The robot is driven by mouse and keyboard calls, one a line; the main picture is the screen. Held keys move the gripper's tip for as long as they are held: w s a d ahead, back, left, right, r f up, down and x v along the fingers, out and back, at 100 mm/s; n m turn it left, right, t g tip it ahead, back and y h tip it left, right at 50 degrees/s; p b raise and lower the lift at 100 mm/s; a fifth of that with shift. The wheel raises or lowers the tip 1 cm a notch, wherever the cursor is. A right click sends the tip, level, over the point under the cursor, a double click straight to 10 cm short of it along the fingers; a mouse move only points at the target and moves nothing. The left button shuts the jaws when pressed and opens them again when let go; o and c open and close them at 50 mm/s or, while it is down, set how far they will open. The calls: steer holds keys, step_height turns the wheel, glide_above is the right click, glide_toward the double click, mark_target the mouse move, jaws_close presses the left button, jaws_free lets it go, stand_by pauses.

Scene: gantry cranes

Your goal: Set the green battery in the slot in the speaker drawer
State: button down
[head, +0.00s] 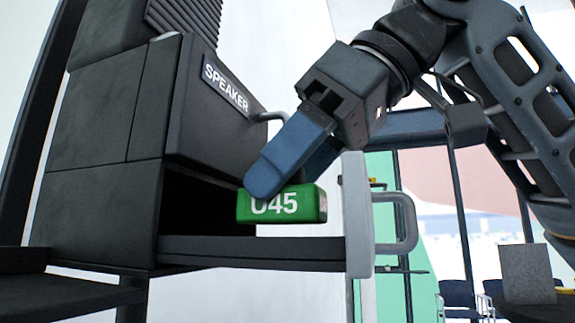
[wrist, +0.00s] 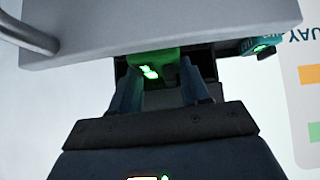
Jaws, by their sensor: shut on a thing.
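The green battery (head: 300,204), marked U45 in white, is between the blue fingers of my gripper (head: 262,190), which is shut on it. The battery is level, over the open speaker drawer (head: 255,251) and close above its side wall. It also shows in the wrist view (wrist: 153,58), between the fingers (wrist: 158,85) and partly hidden by a grey panel. The drawer is pulled out to the right from the black cabinet labelled SPEAKER (head: 225,90). The slot inside the drawer is hidden from the head view, and I cannot make it out in the wrist view.
The drawer's grey front with its handle (head: 405,222) stands just right of the battery. The cabinet's upper part with another handle (head: 272,117) rises at the left, close to my fingers. Chairs (head: 458,298) and a grey block (head: 527,274) are at the far lower right.

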steer(key=shift+f+b, duration=0.3)
steer(key=shift+f, duration=0.4)
steer(key=c, duration=0.5)
jaws_free()
steer(key=shift+r, duration=0.3)
steer(key=b+v, duration=0.1)
steer(key=v, duration=1.1)
steer(key=shift+r+b, duration=0.35)
